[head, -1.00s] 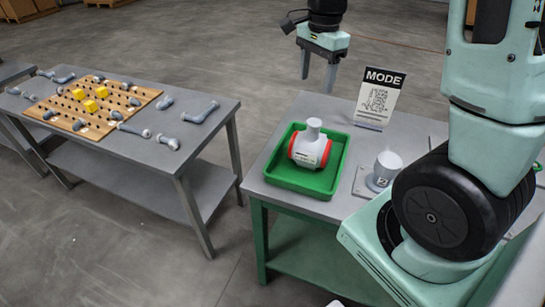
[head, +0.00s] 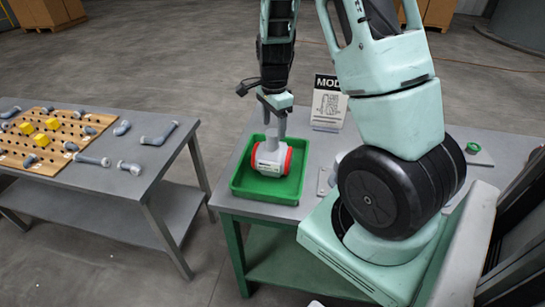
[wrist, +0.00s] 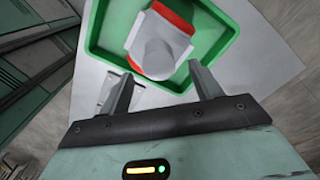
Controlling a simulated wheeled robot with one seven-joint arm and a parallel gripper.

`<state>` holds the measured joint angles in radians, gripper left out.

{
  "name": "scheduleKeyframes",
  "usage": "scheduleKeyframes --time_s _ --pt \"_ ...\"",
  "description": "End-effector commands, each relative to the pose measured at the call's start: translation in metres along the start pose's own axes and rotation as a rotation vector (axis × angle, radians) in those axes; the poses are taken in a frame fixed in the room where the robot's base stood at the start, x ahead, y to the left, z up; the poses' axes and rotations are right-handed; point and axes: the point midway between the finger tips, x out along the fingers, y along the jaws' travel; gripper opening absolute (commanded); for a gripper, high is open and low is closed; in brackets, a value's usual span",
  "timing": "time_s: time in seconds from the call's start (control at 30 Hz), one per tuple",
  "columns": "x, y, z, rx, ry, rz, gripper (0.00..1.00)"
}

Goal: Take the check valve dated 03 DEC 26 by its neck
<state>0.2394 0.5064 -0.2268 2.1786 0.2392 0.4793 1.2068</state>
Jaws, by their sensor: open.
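The check valve (head: 268,163) is a grey-white body with red bands at its ends. It sits in a green tray (head: 238,191) on the grey table. Its neck points up and shows as a rounded top in the wrist view (wrist: 162,55). Any date on it is too small to read. My gripper (head: 274,130) is open and points down just over the valve, at its neck. In the wrist view the two fingertips (wrist: 161,73) lie to either side of the neck's near edge, with nothing held. Whether they reach below the neck's top I cannot tell.
A MODE sign (head: 328,103) stands behind the tray. A grey fixture is mostly hidden by my arm; a green ring (head: 473,148) lies at the right. A separate table at left bears a wooden pegboard (head: 62,128), yellow blocks and several grey fittings.

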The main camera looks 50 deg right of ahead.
Motion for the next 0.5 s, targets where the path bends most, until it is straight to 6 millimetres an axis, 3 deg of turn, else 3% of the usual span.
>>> scheduleKeyframes --time_s 0.33,0.5 --pt "0.041 0.002 0.004 0.001 0.000 0.004 0.64" --pt "0.051 0.002 0.004 0.000 0.000 0.000 0.64"
